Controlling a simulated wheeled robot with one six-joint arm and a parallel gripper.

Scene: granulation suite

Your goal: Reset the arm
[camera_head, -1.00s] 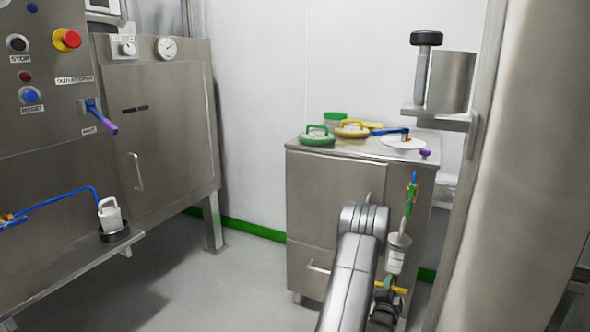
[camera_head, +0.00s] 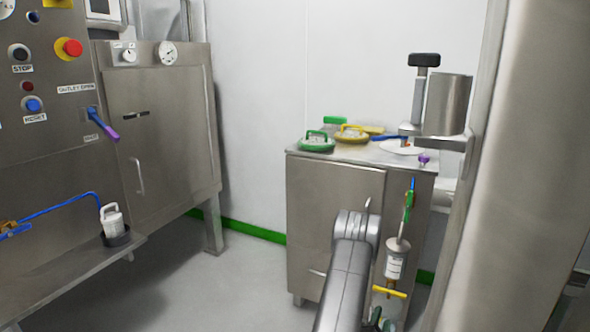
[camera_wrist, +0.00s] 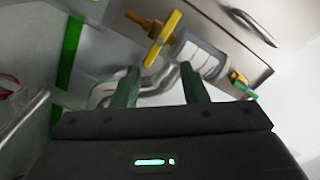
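My arm reaches up from the bottom of the head view, in front of the steel cabinet (camera_head: 330,210). My gripper (camera_head: 378,318) shows only in part at the lower edge of that view. In the wrist view its two green fingers (camera_wrist: 160,86) stand apart, with nothing seen held between them. Beyond the fingers are a curved metal pipe, a yellow valve handle (camera_wrist: 163,40) and a white-labelled cylinder (camera_wrist: 200,52). Whether the fingers touch any of these is not clear.
The labelled cylinder (camera_head: 396,262) and yellow handle (camera_head: 389,291) hang at the cabinet's front right. Green (camera_head: 317,142) and yellow (camera_head: 351,135) lids lie on top. A bracket holds a steel cup (camera_head: 447,104) at right. A ledge with a white canister (camera_head: 112,222) is at left. Floor between is clear.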

